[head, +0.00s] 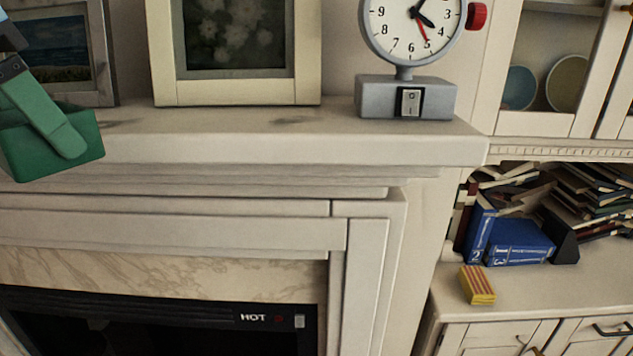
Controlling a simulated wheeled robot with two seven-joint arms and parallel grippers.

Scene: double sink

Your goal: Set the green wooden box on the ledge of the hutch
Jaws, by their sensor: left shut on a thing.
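The green wooden box (38,163) is at the left edge of the head view, in front of the mantel's front edge. My left gripper (68,142) is shut on it, with one finger lying across the box's near side. The other finger is hidden. I cannot tell whether the box touches the mantel. The hutch (508,310) stands at the right, with a pale ledge (555,287) above its lower doors. My right gripper is not in view.
The mantel (330,140) carries picture frames (236,92) and a grey clock (405,95). On the ledge are blue books (520,240), piled books (590,190) and a yellow-red striped box (477,285). The ledge's front, right of the striped box, is clear.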

